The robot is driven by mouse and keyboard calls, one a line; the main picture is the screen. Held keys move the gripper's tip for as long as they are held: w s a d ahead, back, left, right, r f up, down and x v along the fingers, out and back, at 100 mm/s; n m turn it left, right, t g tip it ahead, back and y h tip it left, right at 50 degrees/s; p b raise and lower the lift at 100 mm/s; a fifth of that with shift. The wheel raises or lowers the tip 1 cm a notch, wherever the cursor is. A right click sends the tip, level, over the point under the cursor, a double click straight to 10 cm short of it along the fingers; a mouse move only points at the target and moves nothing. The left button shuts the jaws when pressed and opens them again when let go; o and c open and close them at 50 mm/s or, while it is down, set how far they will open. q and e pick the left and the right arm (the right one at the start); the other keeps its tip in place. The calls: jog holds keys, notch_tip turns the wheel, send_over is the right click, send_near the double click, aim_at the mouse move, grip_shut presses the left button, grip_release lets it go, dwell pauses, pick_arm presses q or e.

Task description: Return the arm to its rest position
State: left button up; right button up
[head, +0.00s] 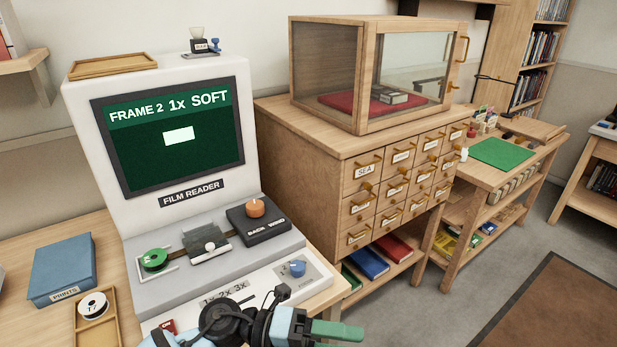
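My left arm comes in along the bottom edge, in front of the film reader (84,108). Its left gripper (336,341) has green fingers pointing right, past the reader's front right corner. The lower finger is mostly cut off by the picture edge; a gap shows between the fingers, and I see nothing held. My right gripper is out of view.
A blue PRINTS box (62,266) and a wooden tray (111,316) with a white reel (93,305) are left of the reader. A drawer cabinet (331,213) bears a glass case (326,68). A green mat (503,153) lies on the right-hand bench. Open floor (450,310) is at lower right.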

pick_arm(q)
jog(key=a+f+n+t+y+p, duration=0.1)
jog(key=a+f+n+t+y, duration=0.5)
jog(key=n+t, duration=0.6)
jog(key=a+f+n+t+y+p, duration=0.1)
jog(key=a+f+n+t+y, duration=0.35)
jog(key=n, duration=1.15)
jog(key=s+a+f+n+g+y, duration=0.2)
jog(key=s+a+f+n, duration=0.3)
jog(key=s, duration=0.5)
jog(key=s+a+f+n+g+y, duration=0.2)
jog(key=s+a+f+n+y, duration=0.1)
jog(key=s+a+f, duration=0.7)
jog(key=shift+s+f+n, duration=0.45)
jog(key=shift+f+n, duration=0.2)
jog(key=shift+n, duration=0.25)
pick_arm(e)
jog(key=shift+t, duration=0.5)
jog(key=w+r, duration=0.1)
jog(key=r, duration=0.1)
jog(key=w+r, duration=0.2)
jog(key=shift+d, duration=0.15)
pick_arm(q)
jog(key=shift+g+y, duration=0.25)
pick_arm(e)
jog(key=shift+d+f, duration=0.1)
